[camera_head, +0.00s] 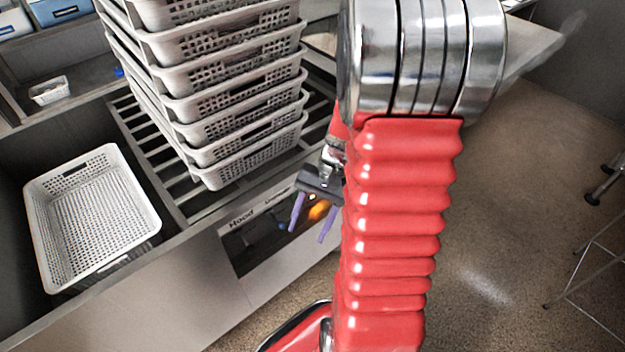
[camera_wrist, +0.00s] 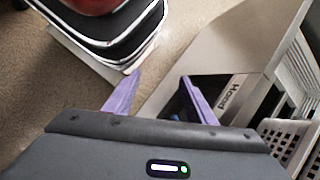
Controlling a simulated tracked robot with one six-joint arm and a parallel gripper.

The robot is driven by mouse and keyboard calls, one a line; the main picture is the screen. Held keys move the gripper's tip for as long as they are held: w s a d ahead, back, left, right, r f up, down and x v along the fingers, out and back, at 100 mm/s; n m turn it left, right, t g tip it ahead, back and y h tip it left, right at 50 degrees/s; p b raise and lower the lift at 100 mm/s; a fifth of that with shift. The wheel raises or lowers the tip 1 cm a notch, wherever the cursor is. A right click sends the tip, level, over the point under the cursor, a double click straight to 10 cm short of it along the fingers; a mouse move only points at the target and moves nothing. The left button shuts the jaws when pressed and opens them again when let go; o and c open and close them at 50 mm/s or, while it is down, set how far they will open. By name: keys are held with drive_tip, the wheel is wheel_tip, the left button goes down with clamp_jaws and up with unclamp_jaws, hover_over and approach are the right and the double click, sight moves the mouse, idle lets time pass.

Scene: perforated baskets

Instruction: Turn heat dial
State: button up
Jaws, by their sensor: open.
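A control panel (camera_head: 255,245) with a dark recess is set in the front of the grey counter. A label reading "Hood" shows on it, with a second label to its right that is too small to read surely. My gripper (camera_head: 307,236) is open and empty, its purple fingers in front of the panel's right part. An orange glow (camera_head: 318,210) shows between the fingers. I cannot make out the heat dial. In the wrist view the open fingers (camera_wrist: 160,77) flank empty space, the right one over the panel by the "Hood" label (camera_wrist: 231,93).
A tall stack of white perforated baskets (camera_head: 240,130) stands on a slatted rack. A single white basket (camera_head: 150,215) sits in the basin at left. A small white basket (camera_head: 50,90) is on the back shelf. Metal-legged furniture (camera_head: 590,250) stands right; the floor between is clear.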

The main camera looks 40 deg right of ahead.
drive_tip(key=w+d+f+m+t+y, duration=0.25)
drive_tip(key=d+f+m+t, duration=0.3)
drive_tip(key=f+m, duration=0.45)
drive_tip(key=w+d+f+m+t+y, duration=0.25)
drive_tip(key=d+f+m+t, duration=0.35)
drive_tip(key=f, duration=0.6)
drive_tip(key=w+d+f+m+t+h, duration=0.1)
drive_tip(key=d+m+t+h, duration=0.2)
drive_tip(key=d+m+h, duration=0.1)
drive_tip(key=w+d+f+m+t+h, duration=0.1)
drive_tip(key=d+m+t+h, duration=0.3)
drive_tip(key=d, duration=0.5)
drive_tip(key=shift+w+d+f+m+h, duration=0.2)
drive_tip(key=shift+w+d+m+h, duration=0.15)
drive_tip(key=shift+w+m, duration=0.6)
drive_tip(key=shift+a, duration=0.1)
drive_tip(key=w+a, duration=0.1)
drive_tip(key=w, duration=1.2)
drive_tip(key=shift+w, duration=0.2)
